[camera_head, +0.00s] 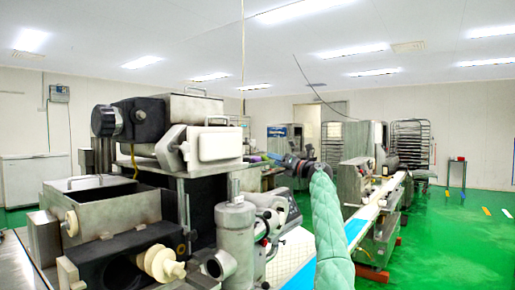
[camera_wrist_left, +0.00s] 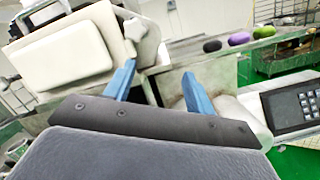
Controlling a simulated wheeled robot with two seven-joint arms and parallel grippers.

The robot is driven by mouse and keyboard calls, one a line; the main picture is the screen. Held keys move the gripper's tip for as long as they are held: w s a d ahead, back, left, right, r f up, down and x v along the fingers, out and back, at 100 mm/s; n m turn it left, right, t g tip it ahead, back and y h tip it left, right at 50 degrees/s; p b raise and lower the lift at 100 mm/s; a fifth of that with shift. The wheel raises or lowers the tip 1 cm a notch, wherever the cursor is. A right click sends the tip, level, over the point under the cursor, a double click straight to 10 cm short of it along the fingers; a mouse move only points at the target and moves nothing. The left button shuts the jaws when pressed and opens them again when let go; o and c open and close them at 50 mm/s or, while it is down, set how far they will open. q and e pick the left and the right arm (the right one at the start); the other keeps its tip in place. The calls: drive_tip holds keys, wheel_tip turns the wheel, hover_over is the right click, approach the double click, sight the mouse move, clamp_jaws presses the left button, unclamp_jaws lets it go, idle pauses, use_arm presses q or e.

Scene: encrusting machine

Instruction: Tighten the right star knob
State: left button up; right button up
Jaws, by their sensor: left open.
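The machine has a pale, rounded cover block (camera_head: 215,143), which also shows at the upper left of the left wrist view (camera_wrist_left: 65,55). A pale star knob (camera_wrist_left: 138,35) sits at this block's right edge in the wrist view; I take it for the right star knob. In the head view I cannot make it out clearly. My left gripper (camera_head: 274,157) is right of the block. Its blue fingers (camera_wrist_left: 158,72) are apart and empty, below and right of the knob. My right gripper is not in view.
Black, purple and green rounded pieces (camera_wrist_left: 240,39) lie on a ledge beyond my fingers. A keypad panel (camera_wrist_left: 296,104) is at the right. A steel cylinder (camera_head: 236,235) stands below the block. Green floor (camera_head: 460,240) is open at the right.

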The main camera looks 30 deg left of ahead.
sight(254, 144)
use_arm(q)
wheel_tip(254, 144, up, 6)
drive_tip(key=s+n+g+h, duration=0.2)
drive_tip(key=s+n, duration=0.1)
drive_tip(key=shift+t, duration=0.4)
drive_tip(key=a+p, duration=0.1)
drive_tip(key=a, duration=0.4)
drive_tip(key=w+a+p, duration=0.1)
drive_tip(key=a, duration=0.2)
drive_tip(key=shift+r+p, duration=0.1)
drive_tip(key=shift+p, duration=0.25)
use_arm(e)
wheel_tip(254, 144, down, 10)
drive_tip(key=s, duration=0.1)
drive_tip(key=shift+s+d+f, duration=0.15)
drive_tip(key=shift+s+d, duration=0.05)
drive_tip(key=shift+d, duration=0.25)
use_arm(q)
drive_tip(key=c, duration=1)
